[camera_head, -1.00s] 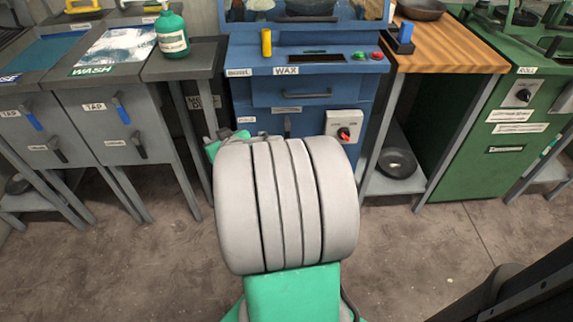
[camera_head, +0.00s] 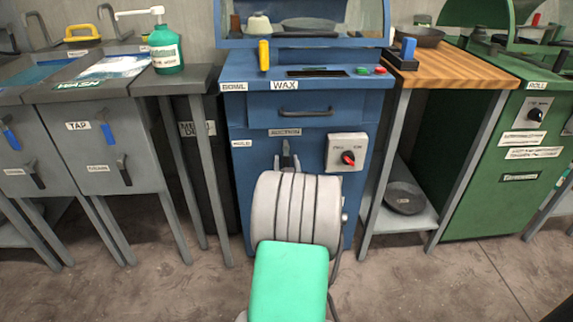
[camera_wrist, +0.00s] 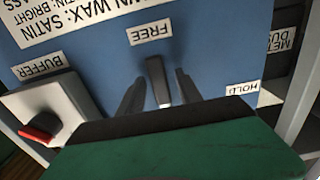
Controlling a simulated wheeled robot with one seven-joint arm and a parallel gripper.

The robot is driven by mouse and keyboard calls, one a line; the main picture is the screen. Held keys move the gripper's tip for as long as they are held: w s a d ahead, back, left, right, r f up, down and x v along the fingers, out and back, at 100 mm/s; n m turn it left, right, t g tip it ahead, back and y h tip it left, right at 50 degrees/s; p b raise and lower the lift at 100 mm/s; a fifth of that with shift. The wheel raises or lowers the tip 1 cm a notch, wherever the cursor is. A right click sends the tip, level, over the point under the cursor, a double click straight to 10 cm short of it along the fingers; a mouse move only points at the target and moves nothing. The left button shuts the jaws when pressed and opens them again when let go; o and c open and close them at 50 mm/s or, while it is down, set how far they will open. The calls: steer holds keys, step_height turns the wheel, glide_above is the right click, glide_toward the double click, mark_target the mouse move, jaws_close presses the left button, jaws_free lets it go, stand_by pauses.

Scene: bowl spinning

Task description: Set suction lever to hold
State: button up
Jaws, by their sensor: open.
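The suction lever (camera_wrist: 157,78) is a grey handle on the front of the blue wax cabinet (camera_head: 262,180). In the wrist view, which is turned upside down, it stands close to the FREE label (camera_wrist: 150,34). The HOLD label (camera_wrist: 241,88) is apart from it, to the right. My gripper (camera_wrist: 160,92) is open, with one dark finger on each side of the lever; contact cannot be told. In the head view my gripper (camera_head: 287,158) is at the cabinet front below the suction label (camera_head: 284,132). My arm hides much of the lever there. The HOLD label (camera_head: 242,143) is at upper left.
A switch box with a red knob (camera_head: 348,158) is right of the lever; it also shows in the wrist view (camera_wrist: 38,135). A drawer handle (camera_head: 306,112) is above. A grey side table (camera_head: 177,78) and a wooden-topped bench (camera_head: 450,65) flank the cabinet.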

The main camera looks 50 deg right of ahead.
jaws_close()
stand_by(0.4)
stand_by(1.0)
